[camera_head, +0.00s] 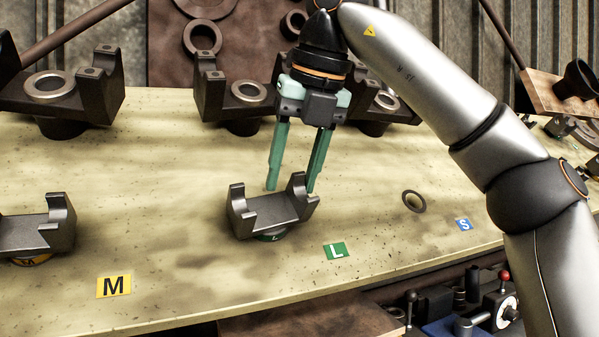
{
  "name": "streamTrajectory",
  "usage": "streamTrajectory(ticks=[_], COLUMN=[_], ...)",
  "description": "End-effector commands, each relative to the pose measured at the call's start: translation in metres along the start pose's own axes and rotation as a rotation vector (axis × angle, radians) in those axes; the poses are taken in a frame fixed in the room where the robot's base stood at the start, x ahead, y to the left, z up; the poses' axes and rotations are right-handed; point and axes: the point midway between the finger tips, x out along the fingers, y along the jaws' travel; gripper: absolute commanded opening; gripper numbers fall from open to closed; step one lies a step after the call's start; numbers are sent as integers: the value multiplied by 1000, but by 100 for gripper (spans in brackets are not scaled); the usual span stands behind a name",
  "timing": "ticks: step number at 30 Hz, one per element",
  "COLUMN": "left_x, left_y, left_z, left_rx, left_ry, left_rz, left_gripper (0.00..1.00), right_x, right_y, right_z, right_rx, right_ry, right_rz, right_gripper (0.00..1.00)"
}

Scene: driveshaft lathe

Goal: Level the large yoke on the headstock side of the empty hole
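The large yoke (268,213) is a dark grey, U-shaped part with two upright lugs. It stands on the bench beside the green L label (335,251), with a green-marked round base (272,237) partly hidden beneath it. Its right end sits higher in the picture than its left; I cannot tell whether it is tilted or only turned. My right gripper (291,188) is open, its two teal fingers pointing down just behind the yoke's right half. I cannot tell whether they touch it. The empty hole (414,201) is a dark-ringed opening to the right. My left gripper is out of view.
Another yoke (38,233) stands at the left edge, near the yellow M label (114,286). A blue S label (464,224) lies right of the hole. Larger dark holders with metal rings (249,92) line the back. Bare bench lies between the yokes.

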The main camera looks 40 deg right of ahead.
Motion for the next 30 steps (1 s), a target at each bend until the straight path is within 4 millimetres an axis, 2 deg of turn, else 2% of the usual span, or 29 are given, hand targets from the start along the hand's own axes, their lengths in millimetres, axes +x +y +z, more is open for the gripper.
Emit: streamTrajectory(ticks=[1, 5, 14, 17, 23, 30], left_x=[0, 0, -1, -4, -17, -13], left_y=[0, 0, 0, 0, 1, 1], left_z=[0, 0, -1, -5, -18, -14], left_rx=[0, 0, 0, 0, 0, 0], left_ry=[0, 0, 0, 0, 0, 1], left_rz=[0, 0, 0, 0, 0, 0], left_gripper=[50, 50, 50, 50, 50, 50], right_x=[0, 1, 0, -12, -57, -83], right_y=[1, 0, -2, -2, -1, 0], right_z=[0, 0, 0, 1, 2, 0], right_rx=[-3, -1, 1, 3, 4, 3], right_ry=[1, 2, 7, 3, -2, 3], right_rz=[1, -1, -9, -8, -6, -8], right_gripper=[50, 63, 63, 63, 63, 63])
